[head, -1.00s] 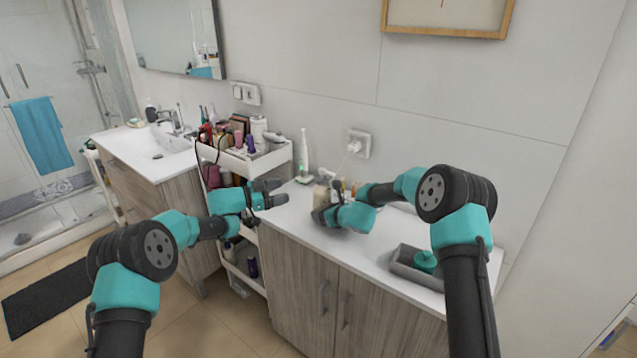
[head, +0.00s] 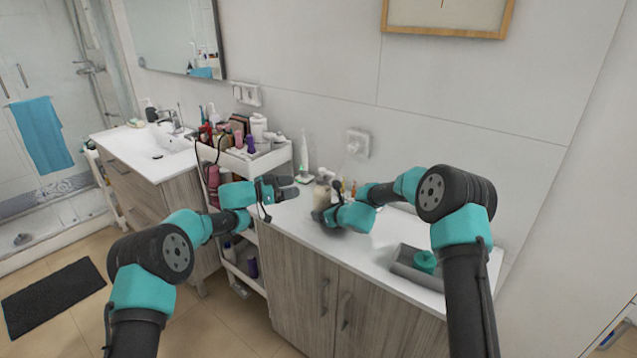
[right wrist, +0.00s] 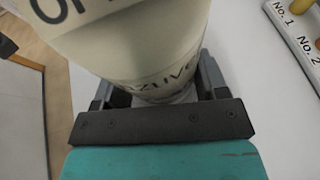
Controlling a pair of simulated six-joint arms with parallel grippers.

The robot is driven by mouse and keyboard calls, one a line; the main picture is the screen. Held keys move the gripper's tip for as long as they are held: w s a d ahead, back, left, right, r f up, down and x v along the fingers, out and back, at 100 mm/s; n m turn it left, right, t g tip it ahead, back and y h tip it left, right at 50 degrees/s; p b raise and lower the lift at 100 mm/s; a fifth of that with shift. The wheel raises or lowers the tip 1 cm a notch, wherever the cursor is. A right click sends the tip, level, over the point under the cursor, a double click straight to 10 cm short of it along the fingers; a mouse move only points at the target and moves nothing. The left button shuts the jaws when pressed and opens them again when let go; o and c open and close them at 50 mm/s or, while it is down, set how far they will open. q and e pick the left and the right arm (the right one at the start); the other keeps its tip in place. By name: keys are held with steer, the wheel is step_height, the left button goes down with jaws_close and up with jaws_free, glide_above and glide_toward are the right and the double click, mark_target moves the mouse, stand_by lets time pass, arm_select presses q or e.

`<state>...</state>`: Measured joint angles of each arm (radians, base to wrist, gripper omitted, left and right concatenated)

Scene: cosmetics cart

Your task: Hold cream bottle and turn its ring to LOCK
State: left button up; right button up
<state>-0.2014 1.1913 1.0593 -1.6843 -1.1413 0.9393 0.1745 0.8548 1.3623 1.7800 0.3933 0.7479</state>
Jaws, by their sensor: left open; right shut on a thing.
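The cream bottle (head: 321,196) is a pale beige bottle standing on the white counter. In the right wrist view the bottle (right wrist: 145,60) fills the upper middle, with dark lettering on its body and large, partly cut-off letters at the top edge. The ring's position cannot be read. My right gripper (head: 322,213) is shut on the bottle low on its body; in the wrist view its fingers (right wrist: 155,88) lie on either side of it. My left gripper (head: 291,187) is open and empty, to the left of the bottle and apart from it, its fingers pointing right.
A white cart (head: 262,158) crowded with cosmetics stands left of the counter, close behind my left arm. An electric toothbrush (head: 304,155) stands behind the bottle. A grey tray (head: 404,268) with a teal item (head: 425,262) lies at the right. A numbered rack (right wrist: 293,30) is near the bottle.

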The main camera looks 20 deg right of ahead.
mark_target(319, 183)
arm_select(q)
steer(key=d, duration=0.9)
steer(key=shift+w+d, duration=0.3)
steer(key=shift+d, duration=0.05)
steer(key=shift+c, duration=0.5)
steer(key=c, duration=0.8)
steer(key=shift+d+r+n+t, duration=0.15)
steer(key=shift+n+t, duration=0.25)
steer(key=shift+t, duration=0.3)
steer(key=shift+c, duration=0.2)
steer(key=shift+s+n+t+y, duration=0.15)
steer(key=shift+n+t+y, duration=0.35)
steer(key=shift+n+t, duration=0.85)
steer(key=shift+s+d+n+t+y, duration=0.1)
steer(key=shift+n+t+y, duration=0.65)
steer(key=shift+t, duration=0.5)
steer(key=shift+s+a+n+t+y, duration=0.1)
steer(key=shift+n+t+y, duration=0.65)
steer(key=shift+t, duration=0.5)
steer(key=shift+d+n+t+y, duration=0.1)
steer(key=shift+n+t+y, duration=0.65)
steer(key=shift+t, duration=0.5)
steer(key=shift+n, duration=0.3)
